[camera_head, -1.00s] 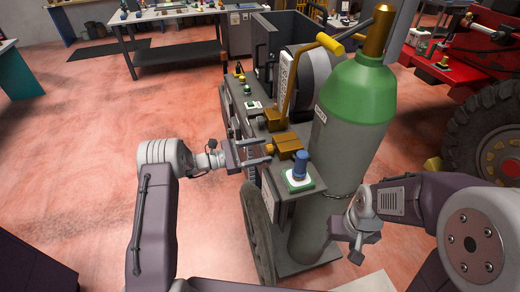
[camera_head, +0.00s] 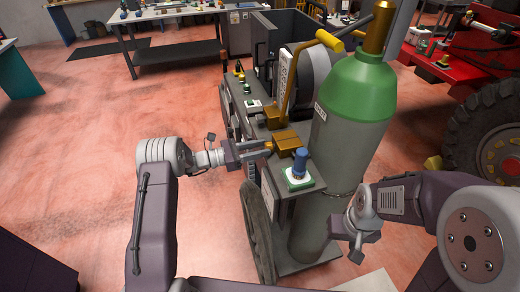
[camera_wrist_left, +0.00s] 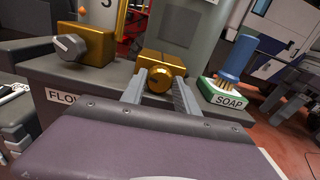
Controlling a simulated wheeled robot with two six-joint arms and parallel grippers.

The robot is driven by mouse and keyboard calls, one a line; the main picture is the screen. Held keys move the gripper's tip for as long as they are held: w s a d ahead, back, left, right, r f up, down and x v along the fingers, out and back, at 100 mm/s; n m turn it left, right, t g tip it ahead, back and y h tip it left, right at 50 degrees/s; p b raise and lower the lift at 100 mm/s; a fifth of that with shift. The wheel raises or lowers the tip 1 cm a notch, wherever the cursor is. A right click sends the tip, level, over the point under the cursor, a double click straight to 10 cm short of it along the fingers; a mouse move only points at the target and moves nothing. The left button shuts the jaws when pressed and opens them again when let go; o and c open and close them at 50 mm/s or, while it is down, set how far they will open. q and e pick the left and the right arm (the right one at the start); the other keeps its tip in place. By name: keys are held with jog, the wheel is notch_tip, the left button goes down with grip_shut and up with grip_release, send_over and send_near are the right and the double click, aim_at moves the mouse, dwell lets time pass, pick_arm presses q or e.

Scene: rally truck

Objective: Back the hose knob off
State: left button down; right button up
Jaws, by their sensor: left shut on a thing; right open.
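A gold block (camera_head: 286,140) sits on the cart's grey top, with a small round gold knob on its face, the likely hose knob; no label for it is readable. In the left wrist view the knob (camera_wrist_left: 158,79) sits between the fingertips, in front of its block (camera_wrist_left: 163,62). My left gripper (camera_head: 267,147) comes from the left and is shut on this knob. Its fingers (camera_wrist_left: 158,87) hide the knob's sides. My right gripper (camera_head: 359,240) is open and empty, low in front of the grey cylinder.
A blue brush on a green and white SOAP box (camera_head: 299,181) stands close beside the block. A second gold block with a grey knob (camera_wrist_left: 70,46) is above the FLOW label. The green-topped cylinder (camera_head: 358,90) rises behind. Open floor lies left.

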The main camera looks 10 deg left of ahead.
pick_arm(q)
jog(key=shift+n, duration=1.6)
jog(key=c, duration=0.9)
grip_release()
jog(key=b+v, duration=0.3)
jog(key=v, duration=0.6)
